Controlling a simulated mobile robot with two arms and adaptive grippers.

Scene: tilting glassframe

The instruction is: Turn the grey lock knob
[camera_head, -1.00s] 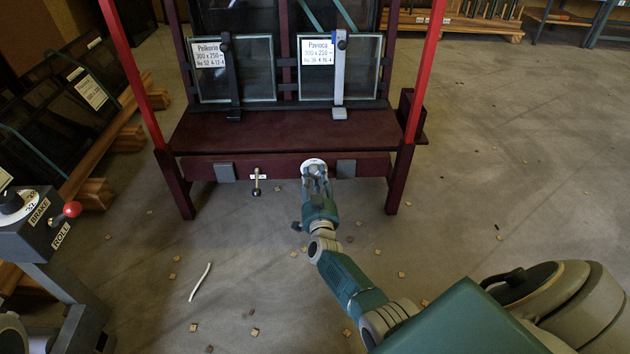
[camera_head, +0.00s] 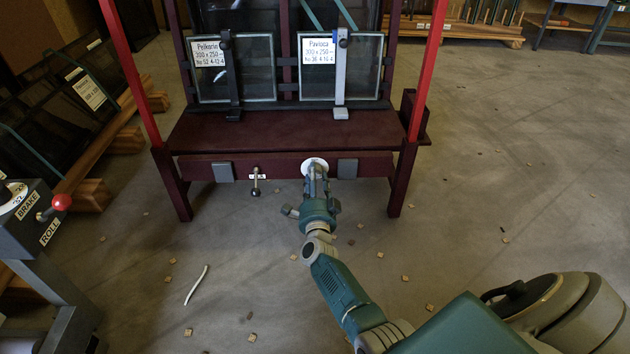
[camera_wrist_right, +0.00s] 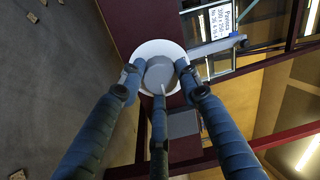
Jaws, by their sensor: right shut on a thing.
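The grey lock knob (camera_wrist_right: 160,72) is a round knob in front of a white disc (camera_wrist_right: 145,50) on the dark red frame, seen in the right wrist view. The three blue-grey fingers of my right gripper (camera_wrist_right: 158,82) are closed around it. In the head view the white disc (camera_head: 313,162) shows on the frame's front beam, and my right gripper (camera_head: 316,176) covers the knob. The knob's marking, if any, cannot be made out. My left gripper is not in view.
A small lever with a dark ball (camera_head: 256,184) hangs from the beam, left of the disc. Two framed panes (camera_head: 258,70) stand on the rack above. A console with a red-knobbed lever (camera_head: 61,202) is at the left. Small chips and a white strip (camera_head: 196,285) lie on the floor.

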